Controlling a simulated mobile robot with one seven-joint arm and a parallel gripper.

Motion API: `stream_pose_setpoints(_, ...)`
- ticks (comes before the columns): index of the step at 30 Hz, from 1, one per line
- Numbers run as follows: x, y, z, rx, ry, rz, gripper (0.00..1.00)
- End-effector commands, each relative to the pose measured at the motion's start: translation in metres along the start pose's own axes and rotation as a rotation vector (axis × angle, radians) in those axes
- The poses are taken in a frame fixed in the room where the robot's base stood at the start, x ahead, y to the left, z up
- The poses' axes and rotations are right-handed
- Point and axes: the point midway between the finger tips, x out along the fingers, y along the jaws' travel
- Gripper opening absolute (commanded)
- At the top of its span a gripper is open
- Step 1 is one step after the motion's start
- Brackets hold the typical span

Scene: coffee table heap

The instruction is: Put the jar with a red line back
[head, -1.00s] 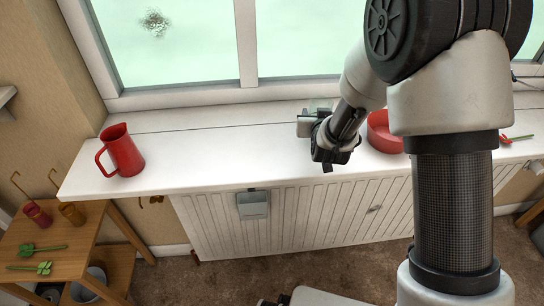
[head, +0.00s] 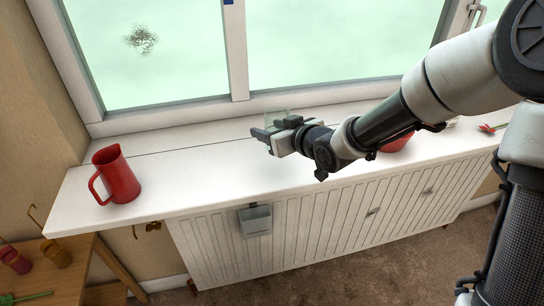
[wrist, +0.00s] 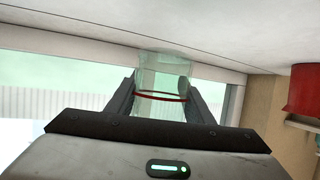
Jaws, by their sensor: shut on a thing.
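The glass jar with a red line (wrist: 162,72) is between the two fingers of my gripper (wrist: 164,100) in the wrist view. It is clear and greenish, and the red line runs around it at finger height. In the head view my gripper (head: 268,132) is above the white windowsill, and the jar (head: 277,116) shows faintly at its end, against the window side. My gripper is shut on the jar. I cannot tell whether the jar's base touches the sill.
A red jug (head: 118,176) stands at the sill's left end. A red bowl (head: 397,142) is partly hidden behind my arm. The white sill (head: 200,165) is clear between the jug and my gripper. The window (head: 160,50) rises behind it, and a radiator (head: 330,220) is below.

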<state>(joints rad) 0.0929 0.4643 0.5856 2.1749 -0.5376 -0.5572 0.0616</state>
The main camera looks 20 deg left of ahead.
Motion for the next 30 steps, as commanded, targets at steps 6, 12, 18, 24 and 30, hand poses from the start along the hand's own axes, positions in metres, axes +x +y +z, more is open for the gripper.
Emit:
stream_pose_setpoints(6, 0.010, 0.000, 0.022, 0.000, 0.001, 0.000, 0.21)
stream_pose_setpoints(12, 0.020, 0.000, 0.047, 0.002, -0.002, -0.001, 0.21)
stream_pose_setpoints(18, 0.023, 0.000, 0.054, -0.001, 0.002, 0.001, 0.21)
stream_pose_setpoints(24, 0.024, 0.000, 0.057, -0.001, 0.001, 0.002, 0.21)
stream_pose_setpoints(30, 0.024, 0.000, 0.057, -0.001, 0.001, 0.002, 0.66)
